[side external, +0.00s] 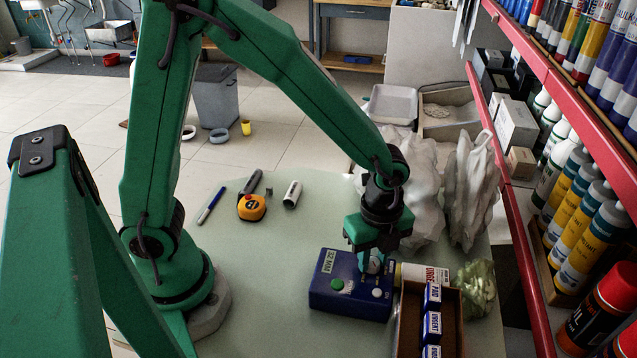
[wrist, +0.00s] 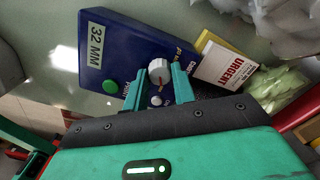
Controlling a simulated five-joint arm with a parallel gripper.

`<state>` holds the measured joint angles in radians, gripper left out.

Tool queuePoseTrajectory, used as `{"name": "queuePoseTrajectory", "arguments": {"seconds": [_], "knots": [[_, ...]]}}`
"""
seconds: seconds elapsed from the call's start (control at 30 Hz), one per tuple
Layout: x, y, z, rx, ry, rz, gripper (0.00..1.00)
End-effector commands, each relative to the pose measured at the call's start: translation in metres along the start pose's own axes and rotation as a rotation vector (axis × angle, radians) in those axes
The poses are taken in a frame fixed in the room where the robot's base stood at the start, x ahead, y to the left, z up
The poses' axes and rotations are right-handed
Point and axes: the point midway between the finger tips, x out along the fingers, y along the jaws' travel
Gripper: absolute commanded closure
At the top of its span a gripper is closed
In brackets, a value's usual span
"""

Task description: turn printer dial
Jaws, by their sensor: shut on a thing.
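The printer (side external: 322,291) is a dark blue box on the pale green bench. A "32 MM" label is on it, and the label also shows in the wrist view (wrist: 95,41). A green button (wrist: 110,87) sits on its face, with a small pale button (wrist: 157,100) nearer the wrist. The white printer dial (wrist: 157,68) has a red pointer mark. My gripper (side external: 374,262) reaches down over the printer's right part. In the wrist view its green fingers (wrist: 161,83) are shut on the dial, one on each side.
A brown open box (side external: 409,318) with small blue boxes (side external: 432,327) stands right of the printer. An "URGENT" card (wrist: 226,67) lies close by. A tape measure (side external: 251,207) and blue marker (side external: 211,205) lie behind. White plastic bags (side external: 470,195) and a red-edged shelf (side external: 510,200) bound the right.

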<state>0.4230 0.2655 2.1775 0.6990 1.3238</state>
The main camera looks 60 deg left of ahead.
Motion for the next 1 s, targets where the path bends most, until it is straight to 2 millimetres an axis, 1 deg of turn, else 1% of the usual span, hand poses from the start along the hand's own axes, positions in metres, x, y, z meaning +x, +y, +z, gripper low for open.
{"name": "queuePoseTrajectory", "arguments": {"seconds": [0.33,0.37,0.4,0.47,0.8,1.0], "knots": [[-0.001,-0.001,0.000,0.003,0.001,-0.003,0.97],[-0.001,-0.001,0.000,0.002,0.001,-0.003,0.70],[-0.001,-0.001,0.000,0.002,0.001,-0.003,0.62],[-0.001,-0.001,0.000,0.002,0.001,-0.002,0.52],[-0.001,0.000,0.000,0.001,0.000,-0.001,0.52],[-0.012,-0.001,0.000,0.001,0.001,-0.003,0.52]]}}
